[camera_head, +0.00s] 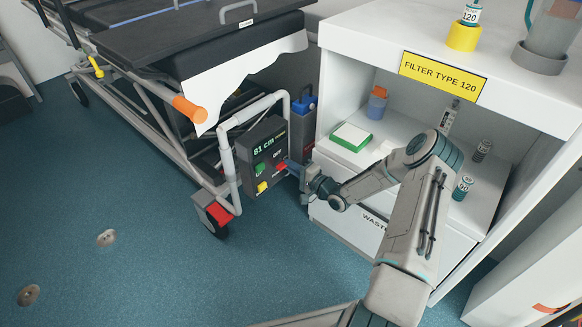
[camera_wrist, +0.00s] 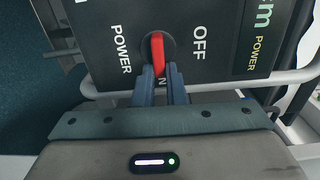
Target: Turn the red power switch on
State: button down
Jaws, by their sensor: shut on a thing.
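The red power switch (camera_wrist: 157,50) is a narrow lever on a round dark base in the dark control panel (camera_wrist: 100,62). In the wrist view it stands lengthwise in the picture, its lower end between my fingers. The word OFF is to its right; below it the fingers partly hide a label, leaving an N. In the head view the red switch (camera_head: 281,167) shows small at the panel's right side, beside my gripper (camera_head: 292,168). My gripper (camera_wrist: 161,82) is shut on the switch, with a blue-grey finger on each side of it.
The panel (camera_head: 250,172) also bears a display reading 81 cm, a green button (camera_head: 260,169) and a yellow button (camera_head: 262,187). A white tube frame (camera_head: 227,155) surrounds it by the stretcher (camera_head: 190,45). A white cabinet (camera_head: 335,85) stands close right. Floor at left is open.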

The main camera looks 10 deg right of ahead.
jog(key=shift+s+a+f, duration=0.1)
jog(key=shift+a, duration=0.05)
jog(key=c, duration=1.5)
grip_release()
